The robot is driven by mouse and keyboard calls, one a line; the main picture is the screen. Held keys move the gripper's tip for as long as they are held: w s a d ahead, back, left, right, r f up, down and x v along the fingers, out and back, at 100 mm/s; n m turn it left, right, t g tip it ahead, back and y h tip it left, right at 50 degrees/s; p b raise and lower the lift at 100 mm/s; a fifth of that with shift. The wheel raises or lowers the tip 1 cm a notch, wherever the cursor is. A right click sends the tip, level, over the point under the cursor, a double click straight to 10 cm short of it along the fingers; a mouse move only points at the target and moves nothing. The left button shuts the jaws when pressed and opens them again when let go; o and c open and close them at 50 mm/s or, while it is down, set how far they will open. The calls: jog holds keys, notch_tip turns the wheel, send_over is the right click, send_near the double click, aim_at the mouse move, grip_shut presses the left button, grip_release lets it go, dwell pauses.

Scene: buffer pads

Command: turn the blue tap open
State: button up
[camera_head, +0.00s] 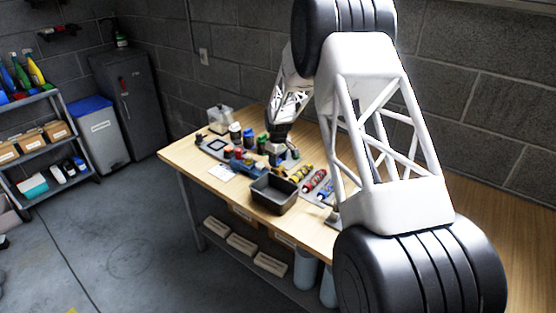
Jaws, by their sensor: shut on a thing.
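My gripper (277,153) is at the far part of the wooden bench, pointing down among small parts. It is shut on a small blue piece at its fingertips, which looks like the blue tap (273,161). The gripper hides much of the tap, and the view is too small to tell how far its handle is turned. Just left of the gripper is a group of blue parts (250,167) with red and yellow pieces on top.
A dark open bin (274,194) stands at the bench's front edge, close to the gripper. Yellow and red cylinders (309,181) lie to its right. Jars (236,131) and a clear box (221,119) stand behind. A white sheet (222,172) lies at the left.

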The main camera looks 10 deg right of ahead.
jog(key=shift+r+n, duration=0.1)
jog(key=shift+n, duration=0.2)
jog(key=o, duration=0.9)
jog(key=shift+o, duration=0.2)
jog(key=shift+r, duration=3.85)
